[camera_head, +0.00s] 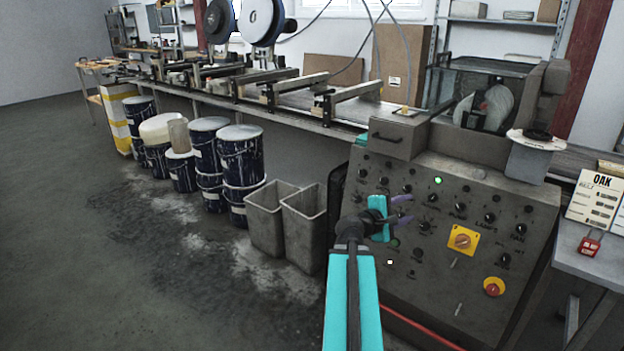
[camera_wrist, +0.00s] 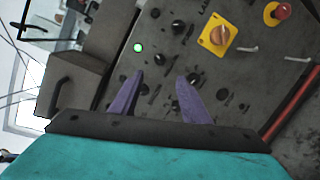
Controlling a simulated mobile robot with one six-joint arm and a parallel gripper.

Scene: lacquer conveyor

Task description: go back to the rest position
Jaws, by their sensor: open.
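My gripper (camera_head: 402,210) is in front of the left part of the grey control panel (camera_head: 400,262) in the head view. Its two purple fingers are apart, with nothing between them. In the wrist view my gripper (camera_wrist: 158,92) points at the panel face (camera_wrist: 215,75), with black knobs ahead of it. I cannot tell whether the fingertips touch the panel. A green lamp (camera_head: 438,181) is lit on the panel. A yellow plate with an orange rotary switch (camera_head: 462,241) and a red button on a yellow base (camera_head: 494,287) are to the right of my gripper.
Two grey bins (camera_head: 305,228) stand on the floor left of the panel. Several dark drums (camera_head: 240,160) line the conveyor (camera_head: 300,112). A side table (camera_head: 590,255) at the right holds a red padlock (camera_head: 589,246) and an OAK card (camera_head: 594,200). The floor at left is clear.

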